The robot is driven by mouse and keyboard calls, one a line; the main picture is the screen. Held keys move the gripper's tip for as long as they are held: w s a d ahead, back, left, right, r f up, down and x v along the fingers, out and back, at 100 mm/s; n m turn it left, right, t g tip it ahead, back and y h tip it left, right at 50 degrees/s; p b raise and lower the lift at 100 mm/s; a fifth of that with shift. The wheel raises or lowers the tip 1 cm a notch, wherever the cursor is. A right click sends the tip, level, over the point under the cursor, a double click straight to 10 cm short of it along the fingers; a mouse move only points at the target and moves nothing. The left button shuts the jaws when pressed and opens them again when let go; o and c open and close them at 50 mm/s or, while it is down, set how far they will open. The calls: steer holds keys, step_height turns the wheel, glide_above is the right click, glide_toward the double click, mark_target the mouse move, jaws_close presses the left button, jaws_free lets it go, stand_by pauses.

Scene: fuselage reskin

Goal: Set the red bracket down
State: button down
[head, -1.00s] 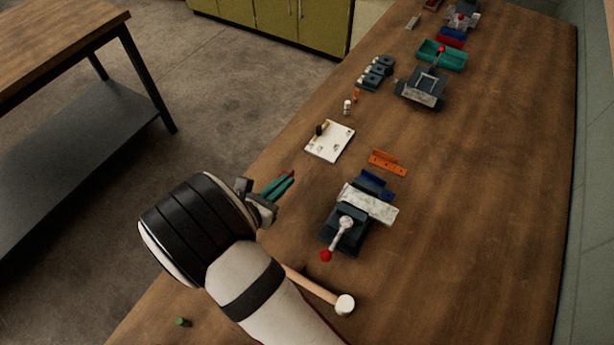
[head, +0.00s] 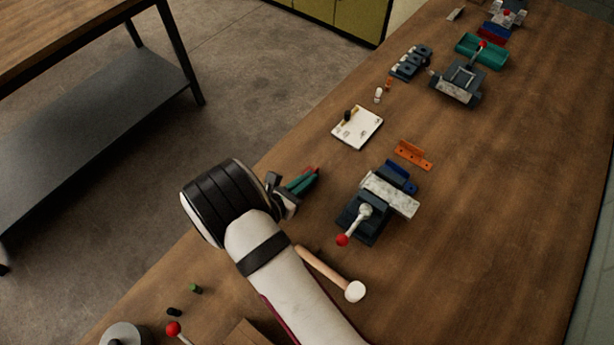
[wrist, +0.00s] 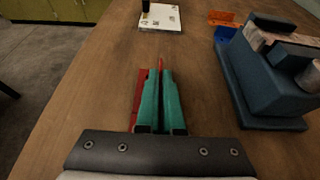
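My gripper (head: 304,180) has two teal fingers and is low over the left part of the bench. In the wrist view the fingers (wrist: 161,100) are close together, with the red bracket (wrist: 139,92) held between them. One red flange shows along the left finger and a thin red edge shows between the tips. In the head view only a little red of the bracket (head: 314,169) shows past the fingers. The fingers hide most of it. I cannot tell whether it touches the wood.
A blue-grey vise (head: 357,220) with a red-knobbed lever stands right of my gripper. An orange bracket (head: 413,155) and a white plate (head: 357,127) lie beyond. A mallet (head: 333,274) lies nearer, beside my arm. Bare wood surrounds the gripper; the bench's left edge is close.

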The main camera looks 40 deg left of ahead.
steer(key=shift+f, duration=0.45)
steer(key=c, duration=1.5)
jaws_free()
steer(key=o, duration=0.5)
steer(key=shift+s, duration=0.1)
steer(key=v, duration=1.5)
steer(key=shift+s+r, duration=0.2)
steer(key=shift+s, duration=0.05)
